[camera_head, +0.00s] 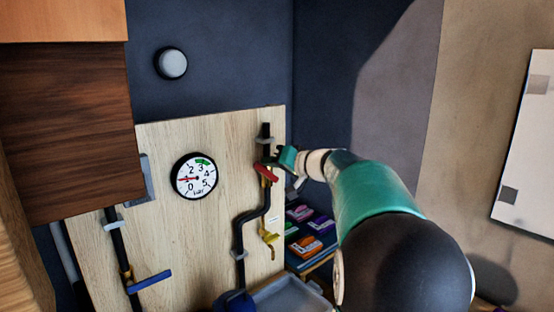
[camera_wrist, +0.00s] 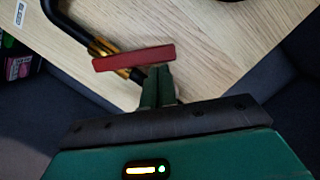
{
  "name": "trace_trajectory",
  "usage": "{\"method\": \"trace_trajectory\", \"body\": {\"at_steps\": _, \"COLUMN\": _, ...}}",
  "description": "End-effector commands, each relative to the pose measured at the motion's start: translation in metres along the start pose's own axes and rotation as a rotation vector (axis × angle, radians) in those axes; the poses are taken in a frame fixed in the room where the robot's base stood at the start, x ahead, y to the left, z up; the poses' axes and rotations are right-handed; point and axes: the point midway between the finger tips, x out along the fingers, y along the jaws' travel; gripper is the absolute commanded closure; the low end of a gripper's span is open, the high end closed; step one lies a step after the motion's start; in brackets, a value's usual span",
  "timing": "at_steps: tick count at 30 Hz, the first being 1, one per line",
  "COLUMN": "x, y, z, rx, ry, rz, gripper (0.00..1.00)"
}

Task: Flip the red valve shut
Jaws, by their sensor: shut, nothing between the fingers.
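The red valve lever (camera_head: 265,173) is on a black pipe near the right edge of the wooden board, below a short upper pipe piece. It slants down to the right. In the wrist view the red lever (camera_wrist: 133,58) lies across a brass fitting (camera_wrist: 101,47). My gripper (camera_head: 271,161) comes in from the right, right by the lever. In the wrist view my gripper (camera_wrist: 158,72) is shut and empty, its fingertips at the lever's lower edge near its right half. I cannot tell whether they touch.
The board (camera_head: 190,230) also carries a round gauge (camera_head: 194,176), its needle pointing left, a blue lever (camera_head: 150,281) at lower left and a yellow tap (camera_head: 269,239) below. Colourful packets (camera_head: 305,246) lie at the board's right. A wooden cabinet (camera_head: 65,120) stands at left.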

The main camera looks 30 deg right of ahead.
Motion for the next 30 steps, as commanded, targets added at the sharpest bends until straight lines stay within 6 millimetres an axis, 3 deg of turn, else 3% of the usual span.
{"method": "trace_trajectory", "body": {"at_steps": 15, "x": 0.009, "y": -0.007, "z": 0.035, "rx": -0.447, "ry": -0.001, "rz": 0.112, "gripper": 1.0}}
{"method": "trace_trajectory", "body": {"at_steps": 22, "x": 0.007, "y": -0.006, "z": 0.033, "rx": -0.44, "ry": 0.0, "rz": 0.111, "gripper": 1.0}}
{"method": "trace_trajectory", "body": {"at_steps": 26, "x": -0.002, "y": -0.007, "z": 0.033, "rx": -0.44, "ry": 0.001, "rz": 0.111, "gripper": 1.0}}
{"method": "trace_trajectory", "body": {"at_steps": 30, "x": -0.026, "y": -0.01, "z": 0.033, "rx": -0.441, "ry": 0.003, "rz": 0.112, "gripper": 1.0}}
